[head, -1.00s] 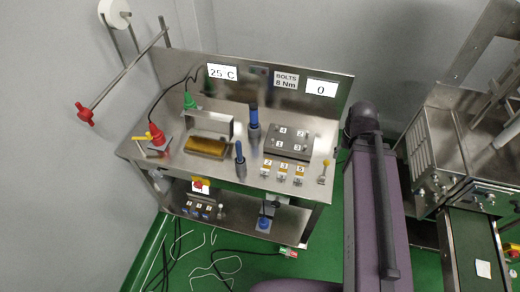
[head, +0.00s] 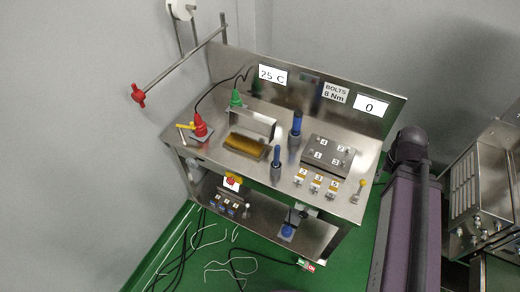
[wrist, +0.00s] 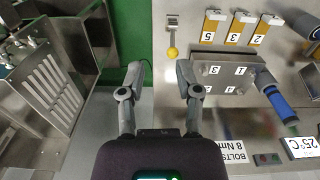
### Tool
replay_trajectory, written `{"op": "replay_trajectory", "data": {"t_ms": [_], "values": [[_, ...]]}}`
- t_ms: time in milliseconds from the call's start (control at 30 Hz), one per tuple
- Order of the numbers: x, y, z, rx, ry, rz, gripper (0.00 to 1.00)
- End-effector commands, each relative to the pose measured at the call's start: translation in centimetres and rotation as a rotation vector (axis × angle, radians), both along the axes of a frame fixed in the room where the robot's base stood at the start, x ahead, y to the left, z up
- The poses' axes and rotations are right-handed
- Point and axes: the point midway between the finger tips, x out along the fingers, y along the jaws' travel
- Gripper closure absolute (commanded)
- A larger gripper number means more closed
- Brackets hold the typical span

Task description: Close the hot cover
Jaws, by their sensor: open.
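The hot cover (head: 251,122) looks like a steel plate standing raised at the back of a brass-coloured block (head: 246,147) on the steel bench (head: 210,150). The cover and the block do not show in the wrist view. My gripper (wrist: 159,80) is open and empty, its two fingers wide apart in the wrist view. It is over the right end of the bench, beside the numbered plate (wrist: 222,78) and the yellow-knobbed lever (wrist: 171,52). In the head view my gripper is not visible; part of my arm shows to the right of the bench.
Blue-handled tools (head: 296,125) stand between the cover and the numbered plate. A green plug (head: 236,98) and a red one (head: 199,126) with cables stand left of the block. A red-tipped bar (head: 138,93) juts out at left. A steel machine (head: 480,195) stands at right.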

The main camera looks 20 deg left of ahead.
Motion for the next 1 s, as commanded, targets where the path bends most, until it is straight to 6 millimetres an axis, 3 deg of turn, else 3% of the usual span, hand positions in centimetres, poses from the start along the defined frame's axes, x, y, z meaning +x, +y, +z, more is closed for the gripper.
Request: {"op": "replay_trajectory", "data": {"t_ms": [33, 100, 300, 1000], "values": [[0.0, 0.0, -0.5, 0.000, 0.000, 0.000, 0.85], [0.0, 0.0, -1.1, 0.000, 0.000, 0.000, 1.00], [0.0, 0.0, -2.4, 0.000, 0.000, 0.000, 1.00], [0.0, 0.0, -2.3, 0.000, 0.000, 0.000, 1.00]]}}
